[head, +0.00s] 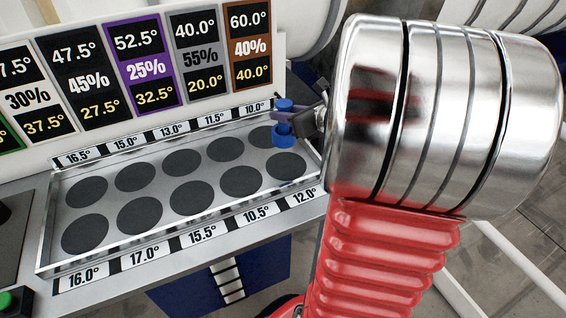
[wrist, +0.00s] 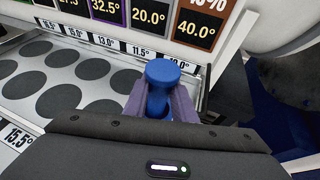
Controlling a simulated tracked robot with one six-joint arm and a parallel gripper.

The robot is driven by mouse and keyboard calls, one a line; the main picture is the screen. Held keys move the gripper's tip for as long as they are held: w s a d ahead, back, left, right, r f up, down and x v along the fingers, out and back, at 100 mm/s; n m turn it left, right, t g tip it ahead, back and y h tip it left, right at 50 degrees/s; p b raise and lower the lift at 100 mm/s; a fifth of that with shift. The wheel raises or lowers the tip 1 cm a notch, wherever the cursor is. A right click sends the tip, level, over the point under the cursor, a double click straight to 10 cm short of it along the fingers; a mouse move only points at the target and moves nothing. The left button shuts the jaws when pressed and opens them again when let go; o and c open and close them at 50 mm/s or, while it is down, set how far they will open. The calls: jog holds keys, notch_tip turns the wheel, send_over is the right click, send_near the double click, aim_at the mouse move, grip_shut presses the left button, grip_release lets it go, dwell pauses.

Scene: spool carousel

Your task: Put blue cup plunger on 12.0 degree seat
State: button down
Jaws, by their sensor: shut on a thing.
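The blue cup plunger (head: 282,142) is held roughly upright over the right end of the tray (head: 45,262). In the wrist view, the plunger (wrist: 159,74) stands between the two purple fingers of my gripper (wrist: 160,104). My gripper (head: 284,121) is shut on it, and its knob shows above the fingers. The 12.0° seat (head: 286,167) is the dark round disc at the near right end of the tray, just below the plunger in the head view. Its label (head: 305,197) is on the front edge. I cannot tell the exact height of the plunger above the seats.
The other dark seats, such as the 10.5° seat (head: 241,181), look empty. The 10.0° seat (head: 262,136) is partly hidden behind the plunger and gripper. A white panel with coloured number cards (head: 137,55) rises behind the tray. A green button (head: 8,300) sits at the lower left.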

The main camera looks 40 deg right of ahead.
aim_at(289, 132)
jog(key=shift+s+d, duration=0.15)
jog(key=shift+f, duration=0.2)
jog(key=shift+s+f, duration=0.1)
jog(key=shift+f, duration=2.8)
jog(key=shift+f, duration=0.1)
jog(key=shift+f, duration=1.75)
jog(key=shift+f, duration=0.1)
jog(key=c, duration=1.5)
grip_release()
jog(key=shift+o, duration=0.2)
